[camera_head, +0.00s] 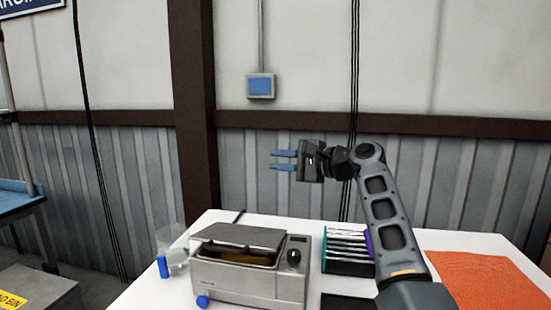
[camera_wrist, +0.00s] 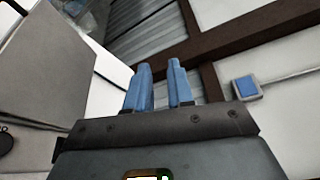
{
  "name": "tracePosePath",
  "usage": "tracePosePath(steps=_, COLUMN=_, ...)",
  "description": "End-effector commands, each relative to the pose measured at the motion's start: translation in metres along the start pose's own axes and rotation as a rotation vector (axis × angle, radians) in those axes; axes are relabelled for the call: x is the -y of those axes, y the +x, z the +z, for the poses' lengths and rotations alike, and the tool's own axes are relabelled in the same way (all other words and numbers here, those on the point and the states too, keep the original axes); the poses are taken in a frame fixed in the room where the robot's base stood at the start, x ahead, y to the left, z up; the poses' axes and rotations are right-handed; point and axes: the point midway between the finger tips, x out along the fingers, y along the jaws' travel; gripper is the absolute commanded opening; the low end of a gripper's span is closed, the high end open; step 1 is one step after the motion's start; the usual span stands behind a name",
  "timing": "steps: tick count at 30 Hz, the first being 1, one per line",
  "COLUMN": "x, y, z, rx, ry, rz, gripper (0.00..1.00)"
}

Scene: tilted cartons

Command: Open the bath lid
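The bath (camera_head: 247,280) is a grey metal box on the white table, with a dark knob and small display at its right and a blue knob low at its front left. Its lid (camera_head: 240,236) is a flat grey plate over the top. The lid looks slightly raised, with a dark gap and a brownish inside below its front edge. My gripper (camera_head: 283,160) is above and behind the bath, well clear of the lid, pointing left. Its two blue fingers also show in the wrist view (camera_wrist: 160,85), apart with nothing between them. A grey panel fills that view's left, perhaps part of the bath.
A rack of thin items (camera_head: 347,250) stands right of the bath, near my arm. An orange cloth (camera_head: 485,281) lies at the table's right. A clear vessel with a blue part (camera_head: 172,259) stands left of the bath. The wall is behind.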

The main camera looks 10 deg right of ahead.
Motion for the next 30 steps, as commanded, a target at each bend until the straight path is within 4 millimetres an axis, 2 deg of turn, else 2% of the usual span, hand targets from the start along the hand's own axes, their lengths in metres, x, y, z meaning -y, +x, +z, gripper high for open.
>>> tracePosePath(steps=21, x=0.01, y=-0.045, z=-0.002, rx=-0.002, ry=0.0, rz=-0.001, gripper=0.22)
tracePosePath(steps=30, x=0.009, y=-0.051, z=-0.002, rx=0.0, ry=0.0, rz=0.0, gripper=0.22)
